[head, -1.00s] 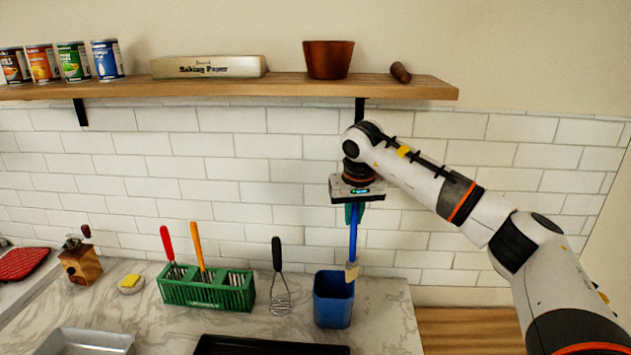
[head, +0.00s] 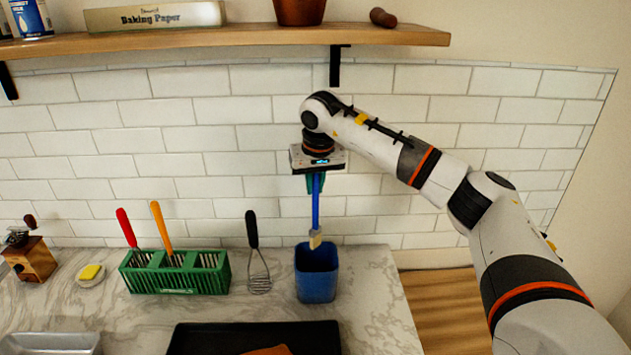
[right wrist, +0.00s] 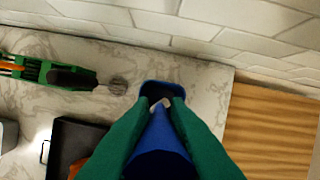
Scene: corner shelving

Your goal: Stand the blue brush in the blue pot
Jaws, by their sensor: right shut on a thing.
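The blue brush (head: 316,208) hangs upright, bristle end down, below my right gripper (head: 316,184). That gripper is shut on its handle; the green fingers also show around the blue handle (right wrist: 158,150) in the right wrist view. The pale bristle head (head: 316,239) is at the height of the blue pot's rim, over its back part. I cannot tell whether it touches the rim. The blue pot (head: 317,284) stands upright on the marble counter; its rim (right wrist: 163,87) shows beyond the fingers in the right wrist view. My left gripper is not in view.
A green rack (head: 175,280) holds red- and orange-handled tools. A black tray (head: 190,340) lies in front. The wooden shelf (head: 240,36) runs above. The counter (head: 375,290) is clear right of the pot.

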